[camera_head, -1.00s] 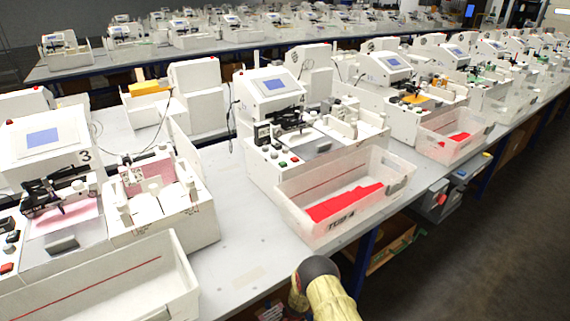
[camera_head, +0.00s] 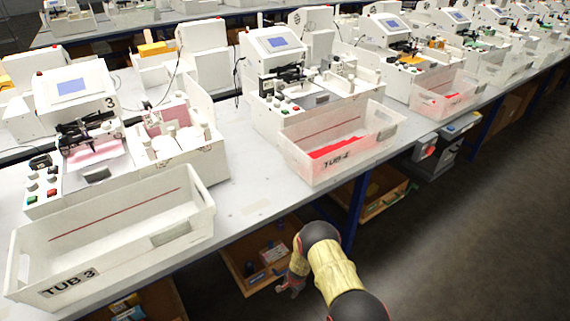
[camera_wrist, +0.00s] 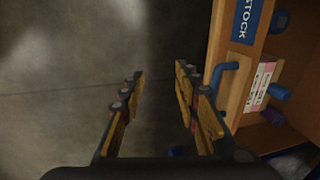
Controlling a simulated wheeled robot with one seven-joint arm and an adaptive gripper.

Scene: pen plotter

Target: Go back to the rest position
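My gripper (camera_head: 290,285) hangs low at the bottom middle of the head view, beside the bench front and below the tabletop level. My arm, with yellow and black links, rises from the bottom edge and bends down to it. In the wrist view my gripper (camera_wrist: 161,76) has its two fingers apart with bare floor between them. Nothing is held.
The bench (camera_head: 262,208) carries plotter machines, a white tub marked TUB 3 (camera_head: 120,222) and TUB 4 (camera_head: 330,160) with red pieces. Under it are open wooden drawers (camera_head: 238,272); a wooden shelf (camera_wrist: 226,88) with a blue handle is close right of the fingers. Floor at right is clear.

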